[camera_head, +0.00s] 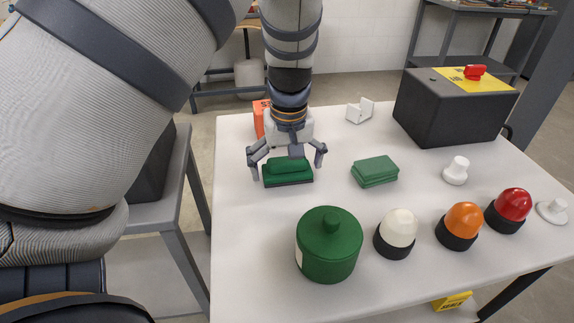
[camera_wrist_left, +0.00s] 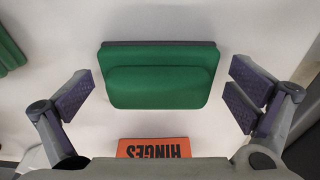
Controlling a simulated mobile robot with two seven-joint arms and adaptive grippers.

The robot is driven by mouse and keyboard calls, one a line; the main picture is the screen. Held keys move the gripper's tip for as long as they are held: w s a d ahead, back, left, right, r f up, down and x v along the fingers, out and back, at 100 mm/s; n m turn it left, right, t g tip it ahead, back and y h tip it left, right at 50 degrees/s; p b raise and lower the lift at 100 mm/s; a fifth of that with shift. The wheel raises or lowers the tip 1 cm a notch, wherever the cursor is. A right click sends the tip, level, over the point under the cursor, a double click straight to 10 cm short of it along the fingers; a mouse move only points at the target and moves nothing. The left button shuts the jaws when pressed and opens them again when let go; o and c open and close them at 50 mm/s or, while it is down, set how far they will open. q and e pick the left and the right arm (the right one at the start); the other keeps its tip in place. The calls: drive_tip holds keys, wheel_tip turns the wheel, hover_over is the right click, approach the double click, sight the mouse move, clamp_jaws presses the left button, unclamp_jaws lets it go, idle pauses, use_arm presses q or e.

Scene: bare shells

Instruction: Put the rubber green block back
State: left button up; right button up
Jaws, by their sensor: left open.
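A green block with a raised green top and a thin dark base (camera_head: 288,178) lies on the white table; in the left wrist view the green block (camera_wrist_left: 160,80) is centred between my fingers. A second green thing, a two-layer flat block (camera_head: 375,171), lies to its right. I cannot tell from looks which one is rubber. My left gripper (camera_head: 286,160) points down, open, with one finger on each side of the first block. Its fingers also show apart from the block in the left wrist view (camera_wrist_left: 160,97). My right gripper is not in view.
An orange box marked HINGES (camera_wrist_left: 153,147) stands close to the block. A green lidded tin (camera_head: 329,245) and white (camera_head: 396,234), orange (camera_head: 460,226) and red (camera_head: 508,211) domes stand in front. A dark box with a red switch (camera_head: 450,112) stands behind right. A white bracket (camera_head: 360,110) stands behind.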

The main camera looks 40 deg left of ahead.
sight(288, 175)
use_arm(q)
wheel_tip(288, 175, up, 12)
drive_tip(key=s+d+p, duration=0.1)
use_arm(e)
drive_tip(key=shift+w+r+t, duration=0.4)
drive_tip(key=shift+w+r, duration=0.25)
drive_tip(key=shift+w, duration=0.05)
use_arm(q)
drive_tip(key=shift+s+d, duration=0.1)
